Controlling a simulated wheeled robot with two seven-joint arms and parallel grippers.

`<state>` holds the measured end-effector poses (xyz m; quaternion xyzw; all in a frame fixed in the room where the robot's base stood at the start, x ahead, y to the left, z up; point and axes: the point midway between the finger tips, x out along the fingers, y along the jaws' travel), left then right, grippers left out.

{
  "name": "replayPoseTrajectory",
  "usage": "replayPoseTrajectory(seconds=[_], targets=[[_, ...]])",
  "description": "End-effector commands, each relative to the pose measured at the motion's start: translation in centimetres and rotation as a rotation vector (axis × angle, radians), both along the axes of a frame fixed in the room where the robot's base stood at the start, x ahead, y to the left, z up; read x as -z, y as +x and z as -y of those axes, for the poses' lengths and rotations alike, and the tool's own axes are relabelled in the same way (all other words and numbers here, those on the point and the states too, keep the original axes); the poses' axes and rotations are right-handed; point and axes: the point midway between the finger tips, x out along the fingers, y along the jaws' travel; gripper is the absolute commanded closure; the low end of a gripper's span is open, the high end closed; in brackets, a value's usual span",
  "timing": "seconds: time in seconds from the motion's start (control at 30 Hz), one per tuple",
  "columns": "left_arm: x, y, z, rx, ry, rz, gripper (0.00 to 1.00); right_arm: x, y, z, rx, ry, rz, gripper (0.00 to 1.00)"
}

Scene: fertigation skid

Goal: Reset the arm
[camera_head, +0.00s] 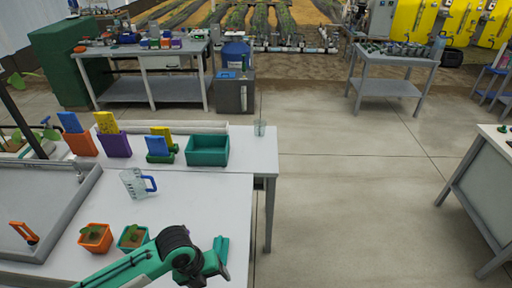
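My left arm comes in from the lower left, green with a black wrist joint, over the front edge of the white table (205,205). Its gripper (217,258) is at the table's front right, small and seen from above; I cannot make out a gap between its fingers or anything held. My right gripper is out of view.
An orange pot (95,238) and a green pot (132,238) with seedlings stand left of my gripper. A measuring jug (135,184), a green bin (207,151) and a small clear beaker (260,128) stand farther back. A grey tray (75,205) fills the left. Open floor lies right of the table.

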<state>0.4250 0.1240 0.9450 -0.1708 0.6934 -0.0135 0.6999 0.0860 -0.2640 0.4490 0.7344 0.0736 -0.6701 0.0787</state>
Motion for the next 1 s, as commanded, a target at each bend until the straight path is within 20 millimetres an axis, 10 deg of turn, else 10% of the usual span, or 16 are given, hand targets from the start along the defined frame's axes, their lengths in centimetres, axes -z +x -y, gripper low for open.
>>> replayPoseTrajectory(seconds=[0.47,1.0], targets=[[-1.4,-4.0,3.0,-0.844,-0.209,-0.127,0.27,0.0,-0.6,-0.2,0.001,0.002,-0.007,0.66],[-1.3,-10.7,-6.2,-2.25,-0.375,-0.321,0.27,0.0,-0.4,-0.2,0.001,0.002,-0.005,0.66]])
